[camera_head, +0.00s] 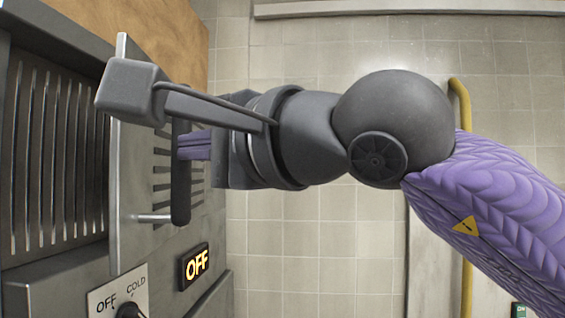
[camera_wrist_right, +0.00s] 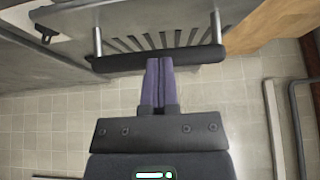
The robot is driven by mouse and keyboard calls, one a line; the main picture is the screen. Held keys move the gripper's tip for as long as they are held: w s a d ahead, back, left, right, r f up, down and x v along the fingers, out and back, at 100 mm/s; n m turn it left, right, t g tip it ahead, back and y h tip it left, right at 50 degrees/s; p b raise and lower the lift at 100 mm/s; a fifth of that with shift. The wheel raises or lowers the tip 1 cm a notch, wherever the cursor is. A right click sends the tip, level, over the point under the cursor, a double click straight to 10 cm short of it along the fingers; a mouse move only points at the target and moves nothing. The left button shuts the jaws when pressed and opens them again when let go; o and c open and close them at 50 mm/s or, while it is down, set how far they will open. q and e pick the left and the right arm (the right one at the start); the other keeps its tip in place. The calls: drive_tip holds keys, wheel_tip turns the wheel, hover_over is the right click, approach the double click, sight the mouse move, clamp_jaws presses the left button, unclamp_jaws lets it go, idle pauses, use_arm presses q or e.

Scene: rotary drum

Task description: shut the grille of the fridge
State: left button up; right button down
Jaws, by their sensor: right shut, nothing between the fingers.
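The grille (camera_head: 130,195) is a grey metal panel with slots and stands out in front of the slatted face at left in the head view. Its black bar handle (camera_head: 181,195) sits on metal posts; the handle also crosses the top of the wrist view (camera_wrist_right: 200,56). My right gripper (camera_head: 185,146) has purple fingers that are shut and empty. Their tips (camera_wrist_right: 158,62) are at the middle of the handle, seemingly touching it from outside, not around it. My left gripper is not in view. The wrist hides part of the grille.
A glowing OFF sign (camera_head: 196,266) and an OFF/COLD knob (camera_head: 130,308) lie below the grille in the head view. A wooden surface (camera_head: 160,30) is at upper left. A yellow rail (camera_head: 461,105) runs behind my arm. The tiled floor is clear.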

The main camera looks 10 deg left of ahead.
drive_tip(key=a, duration=0.2)
drive_tip(key=s+a, duration=0.1)
drive_tip(key=a, duration=0.1)
drive_tip(key=s+a, duration=0.1)
drive_tip(key=a, duration=0.1)
drive_tip(key=shift+a+b, duration=0.1)
drive_tip(key=shift+b, duration=0.25)
drive_tip(key=shift+d+f+b, duration=0.15)
drive_tip(key=shift+d+b, duration=0.15)
drive_tip(key=shift+d, duration=0.15)
drive_tip(key=b, duration=0.4)
approach(127, 148)
